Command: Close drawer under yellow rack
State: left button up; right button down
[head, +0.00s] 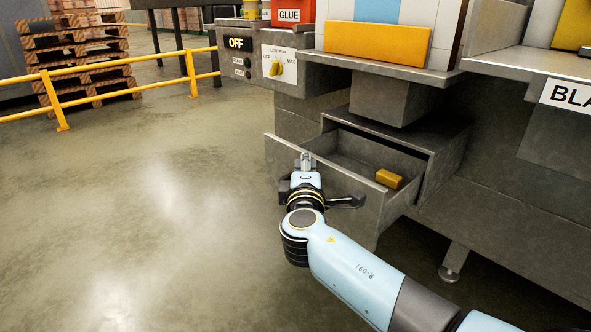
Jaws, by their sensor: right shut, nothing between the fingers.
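The grey metal drawer (385,215) stands pulled out of its housing below the workbench. A small yellow block (389,179) lies inside it near the front right. The yellow rack (377,43) is on the bench top above the drawer. My right gripper (306,160) is shut and empty, at the outer side of the drawer front near its left part. I cannot tell whether its fingertips touch the front panel. My left gripper is out of view.
A panel with an OFF display (236,43) and a yellow dial (275,68) is left of the drawer. A red GLUE container (289,13) stands above. A bench foot (451,265) is at right. Yellow railing (120,80) and pallets (80,55) stand behind open floor at left.

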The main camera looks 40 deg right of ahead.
pick_arm(q)
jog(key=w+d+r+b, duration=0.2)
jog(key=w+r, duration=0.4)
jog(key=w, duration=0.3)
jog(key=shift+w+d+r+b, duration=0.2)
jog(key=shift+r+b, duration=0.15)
jog(key=shift+b, duration=0.45)
pick_arm(e)
jog(key=w+d, duration=0.1)
jog(key=d, duration=1.9)
jog(key=shift+w, duration=0.3)
jog(key=shift+d+r, duration=0.15)
jog(key=shift+d, duration=0.05)
